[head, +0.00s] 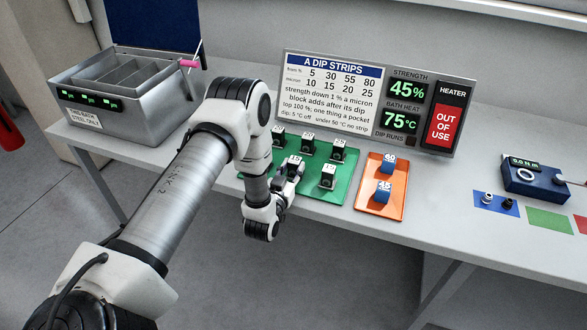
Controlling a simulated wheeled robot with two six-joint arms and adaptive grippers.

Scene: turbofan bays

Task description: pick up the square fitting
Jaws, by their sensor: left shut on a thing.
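My left gripper (289,180) is over the green tray (345,161), in its front left part. It is shut on a small block (295,161), which is mostly hidden by the fingers. I cannot tell its full shape or whether it still touches the tray. Similar small dark square blocks with pale, marked tops stand on the tray: one at the back left (278,136), one at the back middle (308,145), one at the back right (339,151) and one at the front right (327,177). I cannot tell by look which is the square fitting. My right gripper is not in view.
An orange tray (394,205) with two blue numbered blocks stands right of the green tray. A sign panel (380,98) stands behind. A metal bath (125,95) is at the left. A blue device (536,182) and coloured mats lie right. Bare table lies between.

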